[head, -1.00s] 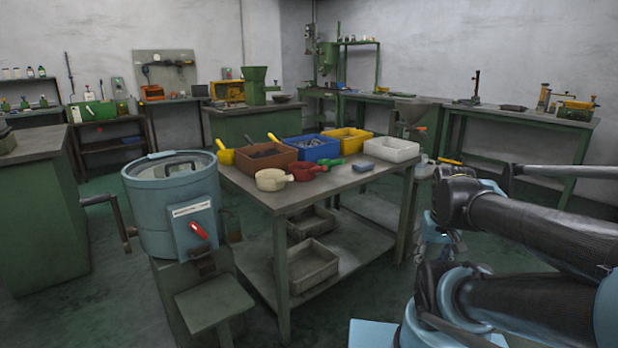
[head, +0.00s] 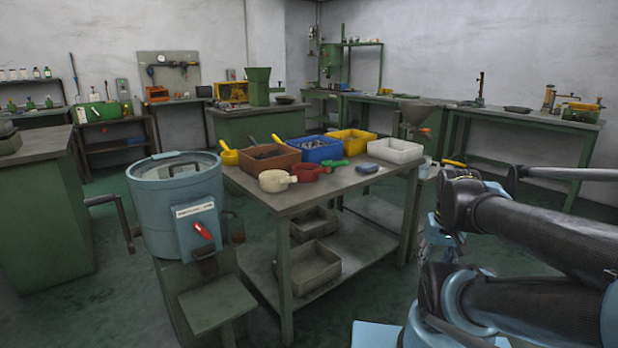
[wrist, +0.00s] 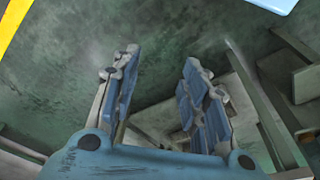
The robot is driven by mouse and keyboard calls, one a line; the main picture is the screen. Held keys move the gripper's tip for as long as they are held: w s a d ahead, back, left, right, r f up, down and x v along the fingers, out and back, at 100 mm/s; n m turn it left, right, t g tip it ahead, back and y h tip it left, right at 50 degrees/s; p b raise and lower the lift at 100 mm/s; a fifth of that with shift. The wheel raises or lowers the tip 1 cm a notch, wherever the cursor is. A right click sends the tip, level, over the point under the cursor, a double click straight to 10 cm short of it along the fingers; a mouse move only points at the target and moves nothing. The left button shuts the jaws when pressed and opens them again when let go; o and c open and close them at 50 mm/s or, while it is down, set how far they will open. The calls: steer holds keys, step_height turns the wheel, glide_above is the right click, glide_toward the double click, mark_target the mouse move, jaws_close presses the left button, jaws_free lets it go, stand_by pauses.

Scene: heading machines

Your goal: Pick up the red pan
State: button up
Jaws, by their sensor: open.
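The red pan (head: 306,174) lies on the grey worktable (head: 300,203), near its front left part. It sits just right of a cream pan (head: 274,181) and in front of the brown bin. Its handle points to the right, and a green handled item (head: 334,164) is beside it. In the wrist view my gripper (wrist: 162,75) is open and empty, with its blue padded fingers apart above the green floor. The red pan does not show in the wrist view. In the head view my arm is at the right, away from the pan.
Brown (head: 262,160), blue (head: 313,149), yellow (head: 353,141) and white (head: 397,150) bins line the table's back. A blue drum machine (head: 175,205) stands left of the table. Green floor is clear between table and my arm.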

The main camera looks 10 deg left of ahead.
steer(key=w+a+r+m+t+y, duration=0.1)
steer(key=w+a+r+m+y, duration=0.15)
steer(key=w+a+r, duration=0.4)
steer(key=w+a+r+m+y, duration=0.1)
steer(key=w+a+r+y, duration=0.25)
steer(key=w+a, duration=0.6)
steer(key=m+t+y, duration=0.2)
steer(key=m+y, duration=0.3)
steer(key=y, duration=0.3)
glide_toward(318, 171)
steer(key=a, duration=0.1)
steer(key=w+a, duration=0.1)
steer(key=a, duration=0.1)
steer(key=shift+w+n, duration=0.2)
steer(key=shift+n, duration=0.05)
steer(key=shift+f+x, duration=0.25)
steer(key=shift+x, duration=1.05)
steer(key=shift+f+x, duration=0.25)
steer(key=shift+x, duration=1.05)
steer(key=shift+d, duration=0.2)
jaws_close()
